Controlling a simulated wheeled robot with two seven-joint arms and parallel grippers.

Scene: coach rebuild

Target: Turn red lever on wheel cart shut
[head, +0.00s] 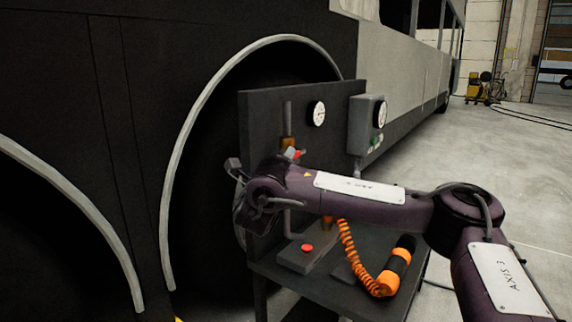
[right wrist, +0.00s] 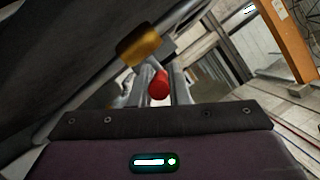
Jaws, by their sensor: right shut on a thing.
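The wheel cart (head: 262,112) is a dark cart with an upright back panel, standing in front of the bus wheel arch. The red lever (head: 298,154) shows as a small red bit just above my right arm, below a brass fitting (head: 287,143) on a vertical pipe. In the right wrist view the red lever (right wrist: 159,85) shows its rounded red end between my right gripper's fingers (right wrist: 160,92), beside the brass fitting (right wrist: 139,45). My right gripper is shut on the lever. In the head view my right arm hides most of the lever and the fingers. My left gripper is not in view.
The panel carries a round gauge (head: 317,113), and a grey box with a second gauge (head: 380,113) stands beside it. An orange coiled hose (head: 352,250), an orange and black cylinder (head: 397,262) and a red button (head: 307,248) are on the cart shelf. Open floor (head: 480,150) lies right.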

